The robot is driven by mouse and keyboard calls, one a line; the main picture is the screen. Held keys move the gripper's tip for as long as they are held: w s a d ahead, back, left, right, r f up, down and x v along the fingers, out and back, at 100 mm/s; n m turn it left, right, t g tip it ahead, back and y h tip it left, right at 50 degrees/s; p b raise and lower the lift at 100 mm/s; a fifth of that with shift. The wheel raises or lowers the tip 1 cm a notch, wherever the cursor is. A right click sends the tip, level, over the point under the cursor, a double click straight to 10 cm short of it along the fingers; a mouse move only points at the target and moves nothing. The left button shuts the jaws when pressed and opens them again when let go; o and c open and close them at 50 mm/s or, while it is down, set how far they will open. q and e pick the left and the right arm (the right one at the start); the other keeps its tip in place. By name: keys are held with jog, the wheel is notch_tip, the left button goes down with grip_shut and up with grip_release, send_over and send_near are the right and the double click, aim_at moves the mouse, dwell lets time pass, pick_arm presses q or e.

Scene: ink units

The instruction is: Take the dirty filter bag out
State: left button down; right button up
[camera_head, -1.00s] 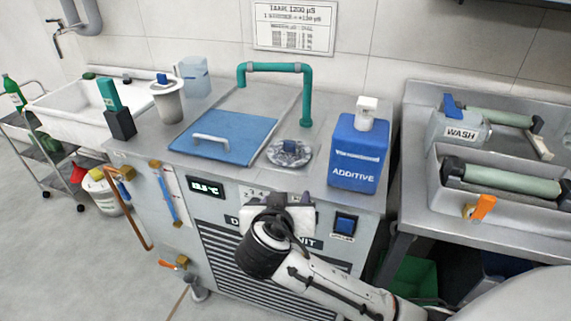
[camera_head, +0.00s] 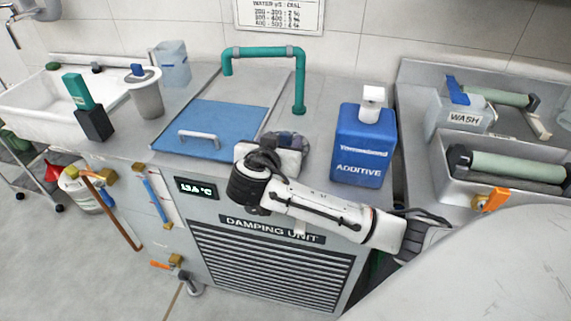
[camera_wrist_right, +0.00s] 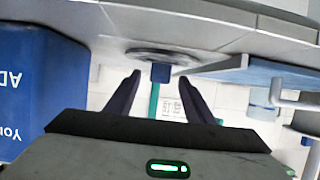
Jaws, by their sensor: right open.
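A round metal port (camera_wrist_right: 165,55) with a blue tab (camera_wrist_right: 160,72) shows in the right wrist view, set in the unit's metal top. I take it for the filter bag's place; the bag's body is hidden. My right gripper (camera_wrist_right: 159,79) is open, with its dark fingers pointing at the port and the blue tab seen between the tips. Whether the fingers touch the tab I cannot tell. In the head view the right gripper (camera_head: 289,140) largely covers the port, right of the blue lid (camera_head: 225,120). My left gripper is out of view.
A blue additive bottle (camera_head: 362,150) stands close on the right. The teal pipe (camera_head: 300,80) arches behind. A grey cup with a blue tab (camera_head: 148,100) and a teal-and-black block (camera_head: 95,124) stand left. A white sink (camera_head: 30,108) and a wash station (camera_head: 480,200) flank the unit.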

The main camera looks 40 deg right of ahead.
jog(key=shift+x, duration=0.8)
grip_shut()
